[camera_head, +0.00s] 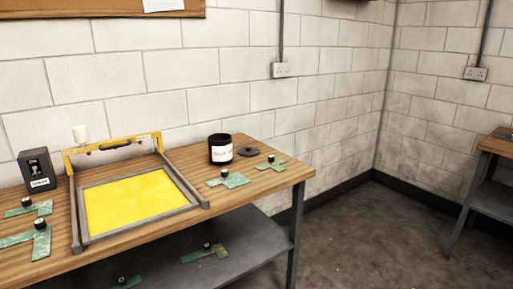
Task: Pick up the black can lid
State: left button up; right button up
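The black can lid (249,152) lies flat on the wooden workbench (285,176), a small dark disc with a knob-like bump on top. It is just right of the black can (221,150), apart from it. The can stands upright with a white label and looks open at the top. Neither of my grippers shows in the head view.
A yellow screen in a grey frame (82,215) with a yellow hinged bar takes the bench's middle. Green stencils with black knobs (228,180) lie near the lid and at left. A black box (38,168) stands far left. A lower shelf (262,238) is below; the wall is behind.

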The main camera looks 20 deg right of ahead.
aim_at(247, 151)
jog(key=i+l+u, duration=0.1)
jog(key=l, duration=0.6)
jog(key=i+l+u, duration=0.1)
jog(key=l, duration=0.65)
